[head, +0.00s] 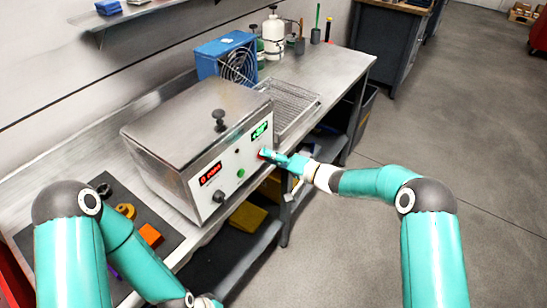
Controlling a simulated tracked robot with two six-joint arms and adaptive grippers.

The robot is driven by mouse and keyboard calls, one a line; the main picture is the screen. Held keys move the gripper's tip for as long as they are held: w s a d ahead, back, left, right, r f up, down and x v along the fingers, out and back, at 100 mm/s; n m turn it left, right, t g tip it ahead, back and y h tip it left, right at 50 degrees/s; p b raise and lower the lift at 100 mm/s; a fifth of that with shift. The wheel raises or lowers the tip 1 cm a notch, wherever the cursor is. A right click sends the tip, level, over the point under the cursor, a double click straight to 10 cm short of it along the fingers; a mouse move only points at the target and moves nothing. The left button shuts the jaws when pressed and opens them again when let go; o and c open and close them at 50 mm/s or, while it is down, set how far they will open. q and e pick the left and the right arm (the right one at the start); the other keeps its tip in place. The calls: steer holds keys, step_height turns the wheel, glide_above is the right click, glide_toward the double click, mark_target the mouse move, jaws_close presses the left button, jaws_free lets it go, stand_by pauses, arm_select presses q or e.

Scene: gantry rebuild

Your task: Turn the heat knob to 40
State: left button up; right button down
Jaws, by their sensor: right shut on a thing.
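A steel heated box (190,130) with a white front panel (205,170) stands on the bench. The panel has a red display (210,173) at left with a black knob (219,196) below it. A green display (259,130) is at the right end; its digits are too small to read. My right gripper (267,155) is at the panel just below the green display, shut on the heat knob, which its fingers mostly hide. My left gripper (205,301) is at the bottom edge, mostly cut off; its jaws cannot be made out.
A wire basket (290,106), blue fan unit (226,57) and white bottle (273,37) stand behind the box. A dark mat (80,240) with small coloured parts lies at front left. A shelf (130,15) hangs above.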

steer(key=c, duration=0.8)
jaws_free()
steer(key=shift+a+f, duration=0.1)
steer(key=shift+a, duration=0.15)
steer(key=shift+d, duration=0.1)
steer(key=shift+d, duration=0.1)
steer(key=v, duration=1.2)
